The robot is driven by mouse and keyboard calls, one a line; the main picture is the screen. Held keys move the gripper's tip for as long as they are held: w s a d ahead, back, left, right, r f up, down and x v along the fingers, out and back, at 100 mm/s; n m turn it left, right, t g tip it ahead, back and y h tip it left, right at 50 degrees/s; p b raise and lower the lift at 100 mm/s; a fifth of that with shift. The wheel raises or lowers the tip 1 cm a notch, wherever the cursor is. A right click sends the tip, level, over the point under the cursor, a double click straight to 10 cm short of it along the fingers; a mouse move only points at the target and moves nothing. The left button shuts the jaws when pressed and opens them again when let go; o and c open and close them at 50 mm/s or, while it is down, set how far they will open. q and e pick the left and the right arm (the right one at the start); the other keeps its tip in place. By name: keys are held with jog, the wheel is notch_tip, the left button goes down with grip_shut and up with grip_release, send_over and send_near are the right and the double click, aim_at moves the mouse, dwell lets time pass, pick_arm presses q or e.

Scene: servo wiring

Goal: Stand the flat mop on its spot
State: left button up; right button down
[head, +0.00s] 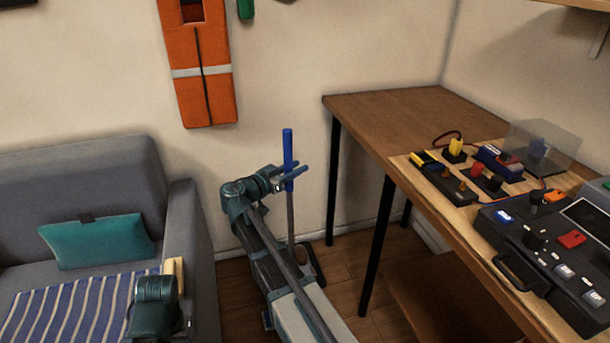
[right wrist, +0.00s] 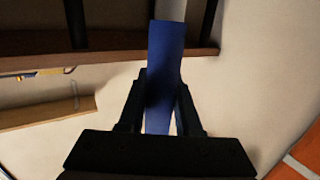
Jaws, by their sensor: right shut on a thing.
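The flat mop stands close to upright near the back wall, its blue grip (head: 288,152) on top and a thin grey pole (head: 290,215) below. Its dark head (head: 316,262) is low at the floor, partly hidden by my right arm; I cannot tell whether it rests flat. My right gripper (head: 290,178) is shut on the lower part of the blue grip. In the right wrist view the blue grip (right wrist: 165,65) lies between the fingers. I cannot make out a marked spot on the floor. My left gripper is not in view; a part of my left arm shows at lower left.
A wooden table (head: 385,110) with black legs stands right of the mop, bearing a wiring board (head: 425,165) and a black control case (head: 540,255). A grey sofa (head: 80,180) is at left. Bare floor shows between sofa and table.

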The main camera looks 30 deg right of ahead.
jog(key=w+d+f+b, duration=0.1)
jog(key=d+f+b, duration=0.2)
jog(key=d+f, duration=0.1)
jog(key=shift+w+b, duration=0.4)
jog(key=shift+d, duration=0.1)
dwell(0.3)
jog(key=shift+f, duration=0.15)
jog(key=c, duration=0.6)
grip_release()
jog(key=shift+r, duration=0.2)
jog(key=v, duration=1.2)
jog(key=shift+p, duration=0.45)
